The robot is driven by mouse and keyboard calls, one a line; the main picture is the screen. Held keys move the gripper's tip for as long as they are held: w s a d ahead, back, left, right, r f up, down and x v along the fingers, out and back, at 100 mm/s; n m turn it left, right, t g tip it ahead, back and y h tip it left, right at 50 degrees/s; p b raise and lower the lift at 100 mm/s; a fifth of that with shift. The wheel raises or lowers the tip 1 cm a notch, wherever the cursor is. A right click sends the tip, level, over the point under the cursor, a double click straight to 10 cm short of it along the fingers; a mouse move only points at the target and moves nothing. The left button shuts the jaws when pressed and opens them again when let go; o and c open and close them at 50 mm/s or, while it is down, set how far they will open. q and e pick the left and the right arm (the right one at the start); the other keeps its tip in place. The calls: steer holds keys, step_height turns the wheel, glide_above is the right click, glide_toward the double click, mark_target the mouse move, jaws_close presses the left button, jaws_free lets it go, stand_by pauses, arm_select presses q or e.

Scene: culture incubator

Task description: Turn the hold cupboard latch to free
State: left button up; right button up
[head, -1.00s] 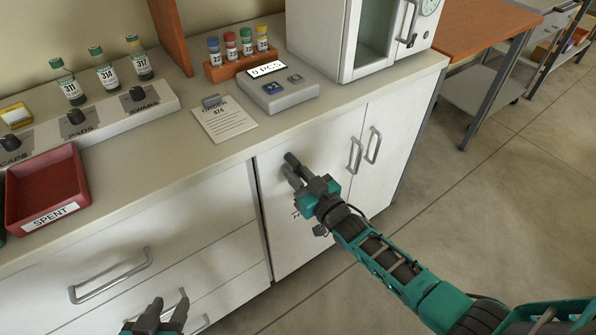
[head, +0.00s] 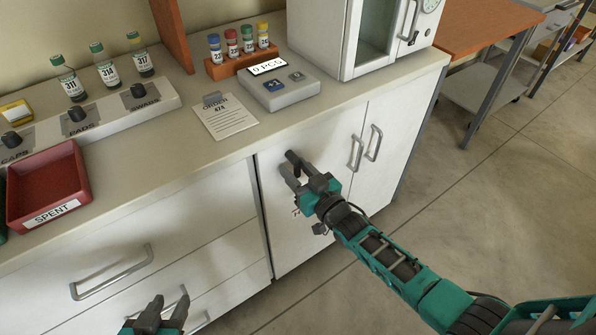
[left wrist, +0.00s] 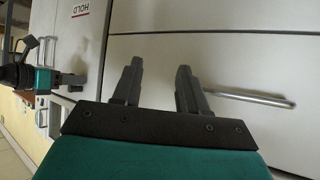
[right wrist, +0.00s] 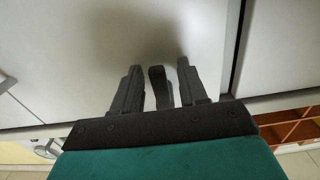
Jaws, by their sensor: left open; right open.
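The hold cupboard (head: 300,245) is the white door under the right part of the counter. Its red HOLD label shows in the left wrist view (left wrist: 80,9). The dark latch handle (right wrist: 159,88) stands between the fingers of my right gripper (right wrist: 159,76), with a visible gap on each side. The handle looks roughly in line with the fingers. In the head view my right gripper (head: 290,166) is at the upper left of this door and hides much of the latch. My left gripper (head: 168,303) is open and empty in front of the lower drawers.
Two upright door handles (head: 366,147) sit right of the latch. Drawers with bar handles (head: 112,272) lie to the left. The counter holds a red SPENT tray (head: 48,190), a counting device (head: 278,88), an order sheet (head: 226,118) and vials. Open floor lies to the right.

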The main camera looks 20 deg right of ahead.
steer(key=shift+s, duration=0.15)
steer(key=shift+s+d, duration=0.15)
steer(key=shift+s, duration=0.15)
arm_select(q)
steer(key=shift+s+a+r+p, duration=0.2)
steer(key=shift+a+r+p, duration=0.25)
steer(key=shift+p, duration=0.5)
arm_select(e)
steer(key=v, duration=1.2)
arm_select(q)
steer(key=shift+d, duration=0.15)
arm_select(e)
steer(key=shift+r, duration=0.1)
arm_select(q)
steer(key=shift+r+p, duration=0.7)
steer(key=shift+r, duration=0.05)
arm_select(e)
steer(key=s+f+m+g+h, duration=0.1)
steer(key=s+g+h, duration=0.3)
steer(key=s, duration=0.7)
steer(key=shift+s+g, duration=0.15)
steer(key=shift+g, duration=0.95)
steer(key=shift+f, duration=0.1)
